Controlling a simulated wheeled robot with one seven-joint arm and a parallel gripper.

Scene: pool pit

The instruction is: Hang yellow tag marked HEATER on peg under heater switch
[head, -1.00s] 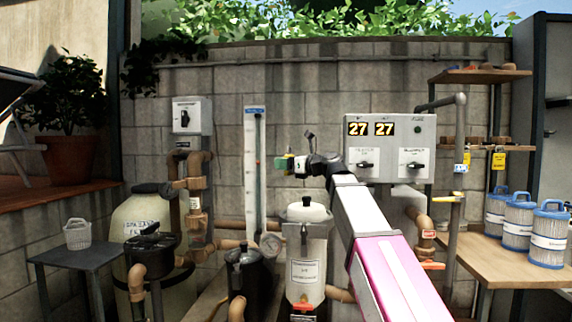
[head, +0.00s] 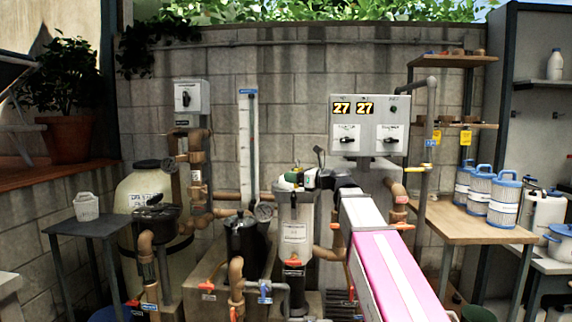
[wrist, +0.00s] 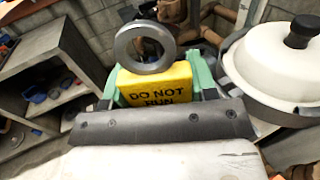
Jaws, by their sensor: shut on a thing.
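My gripper (wrist: 158,92) has green fingers shut on a yellow tag (wrist: 155,82) reading "DO NOT RUN", with a grey ring (wrist: 145,47) at its top. No word HEATER is readable on its visible face. In the head view my gripper (head: 290,180) is small and appears at the top of the white canister, left of and below the grey switch panel (head: 368,110). The panel has two black rotary switches, a left one (head: 347,139) and a right one (head: 390,139). Their labels are too blurred to read surely. I cannot make out a peg under either switch.
The canister's white lid (wrist: 278,62) with a black knob is close to the right of my gripper. Pipes and a black pot (head: 241,238) stand nearby. Two yellow tags (head: 466,138) hang at the right shelf, above a wooden table (head: 470,232) with filter cartridges.

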